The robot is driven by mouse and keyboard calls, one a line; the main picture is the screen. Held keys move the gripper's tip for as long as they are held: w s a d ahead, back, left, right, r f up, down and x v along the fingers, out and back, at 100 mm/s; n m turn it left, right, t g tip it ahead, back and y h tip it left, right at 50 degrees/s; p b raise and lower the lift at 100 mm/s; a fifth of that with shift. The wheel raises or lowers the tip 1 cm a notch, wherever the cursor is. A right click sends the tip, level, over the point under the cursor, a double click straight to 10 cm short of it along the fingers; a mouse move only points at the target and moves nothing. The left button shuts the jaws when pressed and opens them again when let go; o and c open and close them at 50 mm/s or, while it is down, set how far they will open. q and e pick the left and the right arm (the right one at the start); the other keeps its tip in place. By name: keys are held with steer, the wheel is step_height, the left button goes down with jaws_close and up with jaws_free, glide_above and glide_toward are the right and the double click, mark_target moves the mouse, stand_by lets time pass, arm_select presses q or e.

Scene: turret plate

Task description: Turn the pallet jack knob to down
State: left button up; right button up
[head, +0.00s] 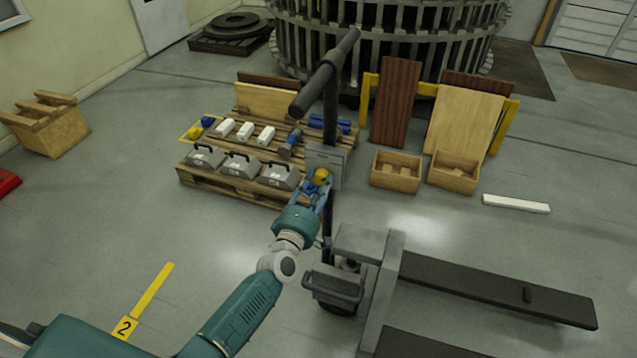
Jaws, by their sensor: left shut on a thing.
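The pallet jack has a dark T-shaped handle (326,74) that rises in the middle of the head view. Its low forks (480,285) stretch to the right. A grey plate (327,157) sits on the handle's post. The yellow knob (321,175) is in front of this plate. My left gripper (318,182) reaches up to it from below and is shut on it. The fingers partly hide the knob, and I cannot tell which setting it points to. My right gripper is not in view.
A wooden pallet (226,190) behind the handle bears grey weights, white blocks and blue tools. Two wooden boxes (396,182) and a white bar (516,204) lie to the right. The floor left of my arm is mostly clear.

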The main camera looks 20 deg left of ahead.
arm_select(q)
steer(key=shift+s+f+m, duration=0.1)
steer(key=shift+f+m, duration=0.1)
steer(key=shift+m, duration=0.2)
steer(key=o, duration=1.1)
steer(key=shift+r, duration=0.1)
steer(key=shift+o, duration=0.2)
steer(key=shift+s, duration=0.1)
steer(key=s, duration=1.1)
steer(key=shift+s+a, duration=0.25)
steer(key=shift+s, duration=0.15)
